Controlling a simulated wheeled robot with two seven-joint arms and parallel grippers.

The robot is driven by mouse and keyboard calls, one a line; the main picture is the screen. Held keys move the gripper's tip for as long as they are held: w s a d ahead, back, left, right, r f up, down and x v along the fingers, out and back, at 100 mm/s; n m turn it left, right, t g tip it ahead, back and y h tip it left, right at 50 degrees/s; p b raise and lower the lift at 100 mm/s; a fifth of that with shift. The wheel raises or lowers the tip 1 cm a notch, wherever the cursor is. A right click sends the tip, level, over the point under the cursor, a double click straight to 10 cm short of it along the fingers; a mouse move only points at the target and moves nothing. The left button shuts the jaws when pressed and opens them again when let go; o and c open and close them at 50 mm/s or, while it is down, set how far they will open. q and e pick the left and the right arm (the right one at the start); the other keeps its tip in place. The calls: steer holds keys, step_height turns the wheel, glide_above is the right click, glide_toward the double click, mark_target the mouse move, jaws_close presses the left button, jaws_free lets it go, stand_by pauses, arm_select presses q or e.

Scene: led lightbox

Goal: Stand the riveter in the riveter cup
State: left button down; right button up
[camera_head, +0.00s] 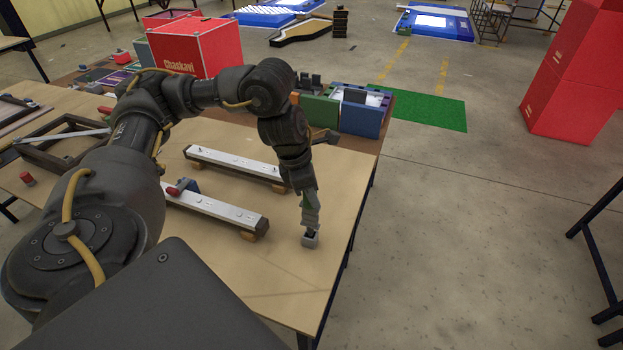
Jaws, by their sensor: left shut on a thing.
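My left gripper (308,200) points down over the front right part of the wooden table. It is shut on a slim grey-green thing (312,216), which I take to be the riveter; it is small and partly hidden by the gripper. The riveter hangs roughly upright. A small grey block with a dark top, seemingly the riveter cup (310,242), is directly below it near the table's right edge. I cannot tell whether the riveter's lower end is inside the cup or just above it. My right gripper is out of view.
Two pale rails (236,163) (215,204) lie on the table (290,285) left of the gripper. A small red and blue item (183,187) is at the nearer rail. Green and blue bins (362,116) and a red box (198,48) stand behind. The table front is clear.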

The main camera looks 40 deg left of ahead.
arm_select(q)
steer(key=shift+f+b, duration=1.3)
steer(key=shift+f, duration=0.4)
steer(key=c, duration=1)
jaws_free()
steer(key=shift+o, duration=0.2)
steer(key=p+v, duration=0.2)
steer(key=v, duration=0.9)
steer(key=shift+f, duration=0.1)
